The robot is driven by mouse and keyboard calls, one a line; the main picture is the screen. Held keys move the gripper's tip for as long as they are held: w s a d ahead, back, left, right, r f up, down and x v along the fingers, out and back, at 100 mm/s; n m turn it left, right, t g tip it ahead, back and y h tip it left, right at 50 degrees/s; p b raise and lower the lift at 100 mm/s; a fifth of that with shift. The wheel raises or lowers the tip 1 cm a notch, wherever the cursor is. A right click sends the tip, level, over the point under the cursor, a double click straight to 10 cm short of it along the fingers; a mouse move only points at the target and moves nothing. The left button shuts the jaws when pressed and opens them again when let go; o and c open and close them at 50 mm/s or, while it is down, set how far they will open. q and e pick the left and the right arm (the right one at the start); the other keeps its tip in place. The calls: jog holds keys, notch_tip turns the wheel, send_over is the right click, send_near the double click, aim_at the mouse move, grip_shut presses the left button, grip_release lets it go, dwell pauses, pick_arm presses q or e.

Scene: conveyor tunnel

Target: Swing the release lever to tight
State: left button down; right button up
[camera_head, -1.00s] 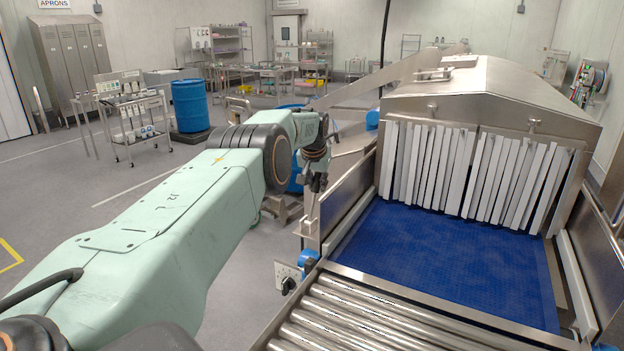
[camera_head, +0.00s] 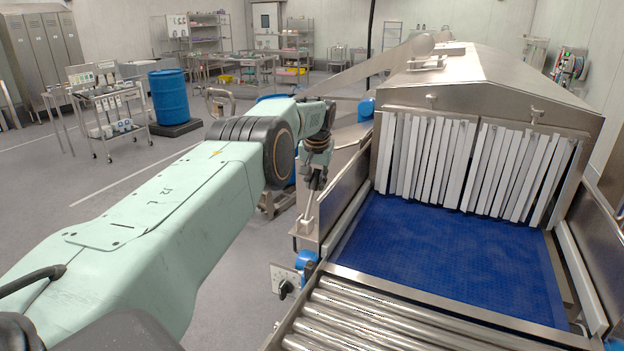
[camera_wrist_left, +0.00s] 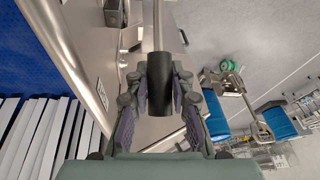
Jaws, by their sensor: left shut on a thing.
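The release lever shows in the left wrist view as a pale metal rod with a black grip (camera_wrist_left: 159,85) at its end. My left gripper (camera_wrist_left: 160,95) is shut around this grip, with a finger on each side of it. In the head view my left gripper (camera_head: 316,178) points down beside the conveyor's left side wall, and the thin lever rod (camera_head: 308,208) shows just below it. The lever's pivot and any tight marking cannot be made out. My right gripper is in neither view.
The steel tunnel (camera_head: 480,85) with white strip curtains stands over the blue belt (camera_head: 440,250), with steel rollers (camera_head: 370,315) in front. A rotary-knob box (camera_head: 285,281) sits low left of the rollers. A blue drum (camera_head: 168,97) and a trolley (camera_head: 112,115) stand on the floor.

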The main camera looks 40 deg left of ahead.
pick_arm(q)
jog(key=shift+w+a+r, duration=0.1)
jog(key=shift+w+r, duration=0.05)
jog(key=shift+r, duration=0.05)
dwell(0.3)
jog(key=c, duration=1.5)
grip_release()
jog(key=shift+c, duration=0.2)
jog(key=o, duration=0.4)
jog(key=shift+f, duration=0.1)
jog(key=v, duration=1.2)
jog(key=shift+f, duration=0.1)
